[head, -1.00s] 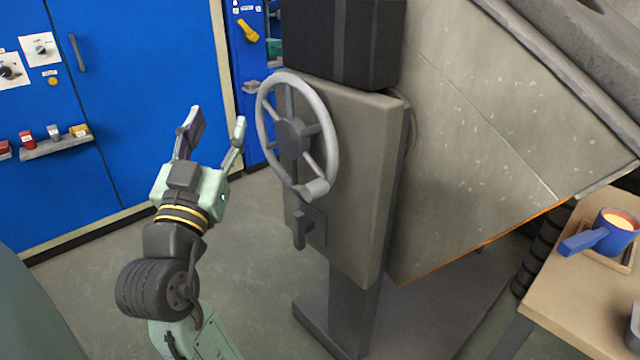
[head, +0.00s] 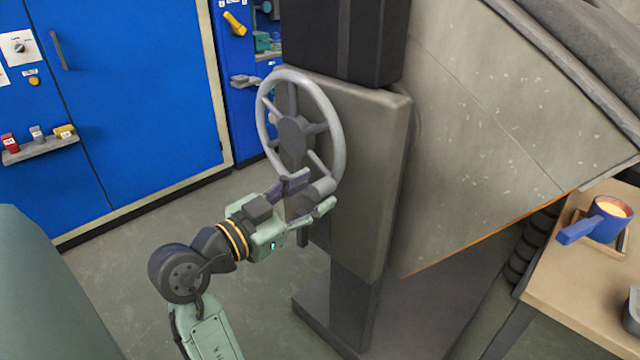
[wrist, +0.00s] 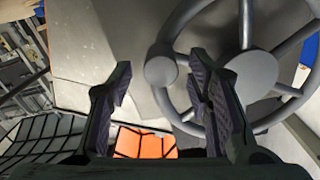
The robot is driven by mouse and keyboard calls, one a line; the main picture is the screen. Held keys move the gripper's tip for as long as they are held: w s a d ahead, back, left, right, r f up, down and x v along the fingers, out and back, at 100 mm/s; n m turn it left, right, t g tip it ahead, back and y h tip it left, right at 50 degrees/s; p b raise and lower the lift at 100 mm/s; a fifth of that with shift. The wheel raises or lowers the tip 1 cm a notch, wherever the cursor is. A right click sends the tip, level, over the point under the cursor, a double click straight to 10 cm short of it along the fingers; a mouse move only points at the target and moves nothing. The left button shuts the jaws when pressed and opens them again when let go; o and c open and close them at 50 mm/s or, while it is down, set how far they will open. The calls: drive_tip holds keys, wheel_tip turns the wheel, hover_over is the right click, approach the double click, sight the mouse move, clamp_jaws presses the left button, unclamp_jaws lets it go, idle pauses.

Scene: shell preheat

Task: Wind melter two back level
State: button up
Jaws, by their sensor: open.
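The melter's grey handwheel (head: 337,130) has spokes and a dark hub, and it stands on the side of a grey pedestal (head: 375,200). Its round crank knob (head: 322,187) is at the bottom of the rim in the head view. In the wrist view the knob (wrist: 160,70) shows between my two fingers. My gripper (head: 309,194) is open, with its fingertips at the knob from the left; I cannot tell whether they touch it. The large grey melter body (head: 480,110) is tilted, with an orange glow along its lower edge.
Blue cabinets (head: 140,100) with a small shelf (head: 40,148) stand at the left. The floor between the cabinets and the pedestal is clear.

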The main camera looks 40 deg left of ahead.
drive_tip(key=shift+w, duration=1.35)
drive_tip(key=shift+c, duration=0.3)
drive_tip(key=shift+d, duration=0.1)
clamp_jaws()
